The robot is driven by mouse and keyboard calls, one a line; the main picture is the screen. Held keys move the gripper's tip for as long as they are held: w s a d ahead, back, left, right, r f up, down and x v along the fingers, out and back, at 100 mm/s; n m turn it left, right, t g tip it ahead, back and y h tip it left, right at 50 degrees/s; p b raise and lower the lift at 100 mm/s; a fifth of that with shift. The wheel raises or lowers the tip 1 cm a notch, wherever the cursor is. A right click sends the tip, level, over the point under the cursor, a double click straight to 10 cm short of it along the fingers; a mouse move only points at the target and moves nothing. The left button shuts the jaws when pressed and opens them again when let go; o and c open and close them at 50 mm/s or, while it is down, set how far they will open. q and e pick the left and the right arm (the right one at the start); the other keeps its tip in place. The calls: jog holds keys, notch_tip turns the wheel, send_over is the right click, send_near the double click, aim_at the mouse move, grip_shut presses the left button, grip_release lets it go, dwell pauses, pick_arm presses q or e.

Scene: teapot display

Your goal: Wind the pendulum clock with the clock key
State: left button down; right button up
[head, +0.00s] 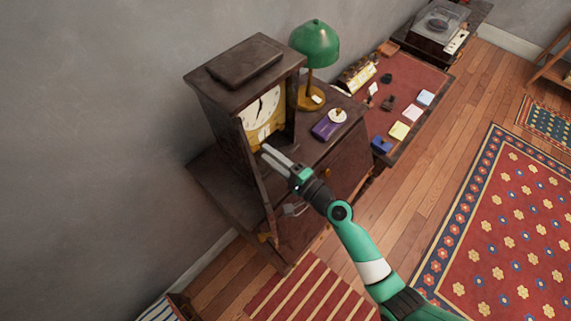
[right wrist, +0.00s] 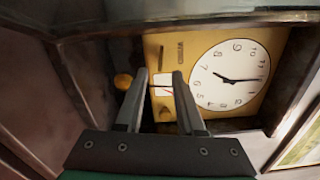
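The pendulum clock (head: 262,108) stands in a dark wooden case on the cabinet against the wall. A dark panel (head: 257,180), seemingly its open door, juts forward at the front left. In the right wrist view the white dial (right wrist: 226,77) sits sideways on a yellow plate (right wrist: 205,38), right of my fingers. My right gripper (head: 268,155) is in front of the clock's lower front. Its two fingers (right wrist: 159,77) are apart with a gap between them, over a small white and red patch on the plate. I cannot make out the clock key. My left gripper is not in view.
A green lamp (head: 314,45) and a purple box (head: 327,130) stand right of the clock. A red-topped table (head: 425,78) with small items lies beyond, with a record player (head: 437,25) at the back. A round gold knob (right wrist: 123,81) shows left of my fingers.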

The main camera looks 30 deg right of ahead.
jog(key=v, duration=0.9)
jog(key=shift+s, duration=0.1)
